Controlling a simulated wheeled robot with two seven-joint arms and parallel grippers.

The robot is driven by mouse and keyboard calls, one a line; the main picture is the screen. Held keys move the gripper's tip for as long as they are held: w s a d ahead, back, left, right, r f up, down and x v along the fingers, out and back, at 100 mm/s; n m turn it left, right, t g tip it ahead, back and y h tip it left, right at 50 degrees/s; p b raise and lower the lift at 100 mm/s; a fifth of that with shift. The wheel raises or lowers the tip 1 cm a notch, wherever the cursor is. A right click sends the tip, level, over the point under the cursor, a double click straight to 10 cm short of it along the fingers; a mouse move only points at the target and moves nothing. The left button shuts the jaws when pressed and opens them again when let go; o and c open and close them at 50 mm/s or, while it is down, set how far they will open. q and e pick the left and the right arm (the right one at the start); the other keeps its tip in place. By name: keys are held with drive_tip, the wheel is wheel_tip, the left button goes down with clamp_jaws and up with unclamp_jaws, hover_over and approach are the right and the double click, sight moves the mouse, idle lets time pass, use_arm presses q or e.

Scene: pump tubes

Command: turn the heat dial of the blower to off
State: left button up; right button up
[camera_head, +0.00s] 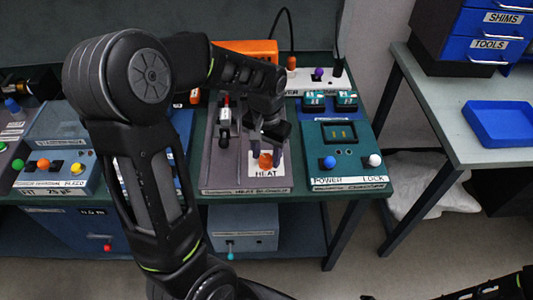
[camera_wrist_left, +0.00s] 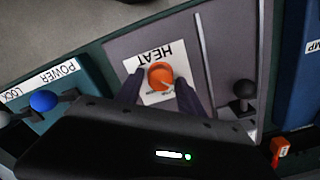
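The orange heat dial (camera_head: 265,160) sits on a white plate marked HEAT (camera_head: 267,173) at the front of the grey blower panel (camera_head: 221,168). In the left wrist view the dial (camera_wrist_left: 160,75) shows a pale pointer line towards its lower right; any setting marks are too small to read. My left gripper (camera_head: 266,147) is over the dial.
A black-knobbed lever (camera_head: 224,140) stands left of the dial on the blower. Right of it is a green panel (camera_head: 346,138) with a blue POWER knob (camera_head: 328,163) and a white LOCK knob (camera_head: 375,160). A blue tray (camera_head: 502,124) lies on the side table.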

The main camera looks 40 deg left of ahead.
sight(266, 157)
use_arm(q)
drive_tip(key=shift+o, duration=0.6)
wheel_tip(266, 157, up, 8)
drive_tip(key=shift+f, duration=0.1)
drive_tip(key=shift+s+f, duration=0.1)
idle(0.5)
